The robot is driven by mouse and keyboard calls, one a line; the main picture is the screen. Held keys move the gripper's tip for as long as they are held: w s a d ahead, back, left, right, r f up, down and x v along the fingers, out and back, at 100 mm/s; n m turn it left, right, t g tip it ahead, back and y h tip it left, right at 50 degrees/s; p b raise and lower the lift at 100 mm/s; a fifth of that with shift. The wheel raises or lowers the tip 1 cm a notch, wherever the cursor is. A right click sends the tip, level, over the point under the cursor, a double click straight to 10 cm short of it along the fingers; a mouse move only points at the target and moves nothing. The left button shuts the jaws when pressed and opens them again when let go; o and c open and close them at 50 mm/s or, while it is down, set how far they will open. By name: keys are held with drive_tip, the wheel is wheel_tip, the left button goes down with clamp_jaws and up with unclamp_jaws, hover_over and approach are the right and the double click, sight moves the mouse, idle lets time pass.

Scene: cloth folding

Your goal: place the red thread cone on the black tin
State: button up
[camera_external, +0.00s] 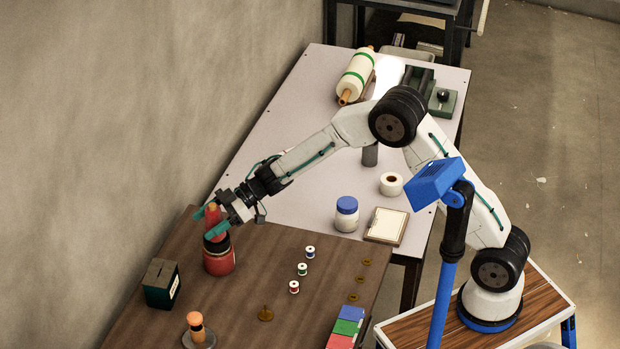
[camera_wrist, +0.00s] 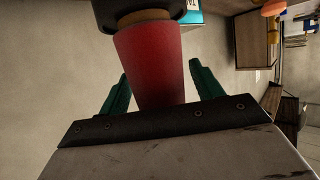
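The red thread cone (camera_external: 213,216) stands upright above the black lid of a red jar at the back left of the brown table. The wrist view shows the cone (camera_wrist: 150,60) between my green fingers, with a brown ring at its wide end against a round black surface. My gripper (camera_external: 212,222) is around the cone from the side. A narrow gap shows between the cone and the fingers in the wrist view, so it looks open. The black tin (camera_external: 161,283), a dark box with a pale label and a slotted top, stands left of the jar.
The red jar (camera_external: 219,262) is under the cone. Bare tabletop (camera_external: 240,295) lies between. A wall runs along the left.

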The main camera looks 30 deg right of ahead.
drive_tip(key=shift+d+r, duration=0.1)
drive_tip(key=shift+r, duration=0.1)
drive_tip(key=v, duration=1.1)
drive_tip(key=shift+d, duration=0.4)
drive_tip(key=shift+r, duration=0.15)
